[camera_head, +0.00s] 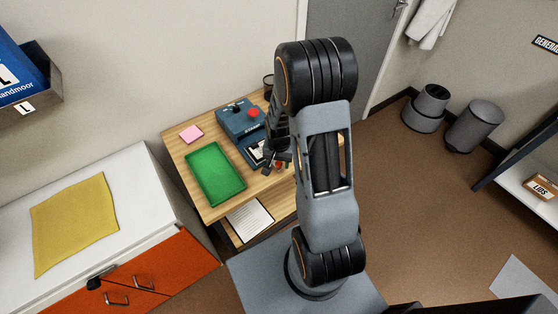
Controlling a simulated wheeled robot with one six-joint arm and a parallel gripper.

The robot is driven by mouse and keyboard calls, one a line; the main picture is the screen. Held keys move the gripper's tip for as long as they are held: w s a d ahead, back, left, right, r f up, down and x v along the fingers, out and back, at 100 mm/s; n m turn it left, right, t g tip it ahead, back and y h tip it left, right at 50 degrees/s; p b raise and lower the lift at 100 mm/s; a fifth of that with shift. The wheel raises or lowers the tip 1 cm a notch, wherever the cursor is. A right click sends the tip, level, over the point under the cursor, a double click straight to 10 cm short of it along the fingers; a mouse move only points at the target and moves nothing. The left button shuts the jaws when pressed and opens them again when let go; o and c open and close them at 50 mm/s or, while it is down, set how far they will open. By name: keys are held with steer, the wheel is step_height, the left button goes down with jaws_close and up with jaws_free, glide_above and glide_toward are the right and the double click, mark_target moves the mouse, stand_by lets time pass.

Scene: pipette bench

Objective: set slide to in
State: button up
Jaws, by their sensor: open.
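A blue-grey device (241,122) with a red button and a dark knob on top stands at the back of the wooden table. A lower front part of it, with a pale piece (257,153), shows beside my gripper; this may be the slide, but its position cannot be told. My gripper (277,163) points down at the device's front right, small and dark in the head view. It is open, and I see nothing held. My arm hides the right side of the device and table. Whether the fingers touch anything cannot be told.
A green tray (215,174) lies left of the device, with a pink pad (191,134) behind it. Paper (249,219) lies on a lower shelf. A white cabinet with a yellow cloth (74,224) stands left.

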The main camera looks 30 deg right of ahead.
steer(key=shift+c, duration=0.3)
jaws_close()
